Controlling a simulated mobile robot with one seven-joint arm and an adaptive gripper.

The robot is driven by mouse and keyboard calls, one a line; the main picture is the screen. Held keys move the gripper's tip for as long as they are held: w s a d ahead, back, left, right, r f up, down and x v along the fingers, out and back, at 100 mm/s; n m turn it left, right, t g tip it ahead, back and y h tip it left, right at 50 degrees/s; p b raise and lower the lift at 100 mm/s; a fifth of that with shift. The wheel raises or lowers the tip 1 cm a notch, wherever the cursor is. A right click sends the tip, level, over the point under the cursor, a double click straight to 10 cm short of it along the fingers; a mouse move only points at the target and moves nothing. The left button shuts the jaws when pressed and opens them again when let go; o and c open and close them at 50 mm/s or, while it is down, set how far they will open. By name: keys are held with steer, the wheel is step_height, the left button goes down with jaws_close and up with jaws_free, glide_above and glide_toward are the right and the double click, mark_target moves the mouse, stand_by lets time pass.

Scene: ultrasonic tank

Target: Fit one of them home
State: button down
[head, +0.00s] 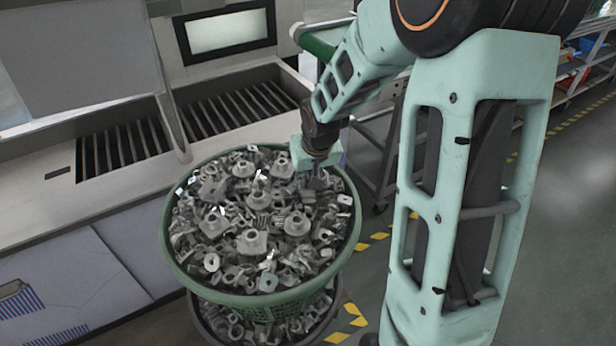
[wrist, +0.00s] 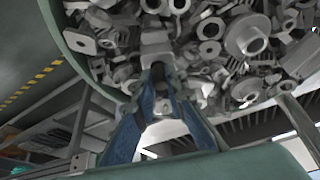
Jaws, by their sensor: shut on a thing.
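A green basket (head: 352,238) is heaped with many loose grey metal parts (head: 253,241), some flanged with a round boss and hole, some flat or ring-like. My gripper (head: 318,178) points down at the right rear of the heap, inside the rim. In the wrist view its blue fingers (wrist: 158,75) close on a grey metal part (wrist: 157,40) at the heap's edge, beside the basket wall (wrist: 70,62). The fingers hide part of it, and I cannot tell whether it still touches its neighbours.
A metal counter (head: 60,215) with two slatted basins (head: 232,108) stands behind and left of the basket. A second container of parts (head: 212,318) sits under the basket. A wheeled rack (head: 372,165) stands behind, right. Yellow-striped floor lies to the right.

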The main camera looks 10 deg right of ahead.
steer(key=shift+f+b, duration=0.3)
steer(key=shift+f, duration=0.05)
steer(key=shift+s+f, duration=0.2)
steer(key=shift+f, duration=0.05)
stand_by(1.6)
steer(key=c, duration=1.9)
jaws_free()
steer(key=shift+r, duration=0.35)
steer(key=v, duration=1.1)
steer(key=shift+r, duration=0.3)
steer(key=shift+w+d, duration=0.1)
steer(key=shift+d, duration=0.05)
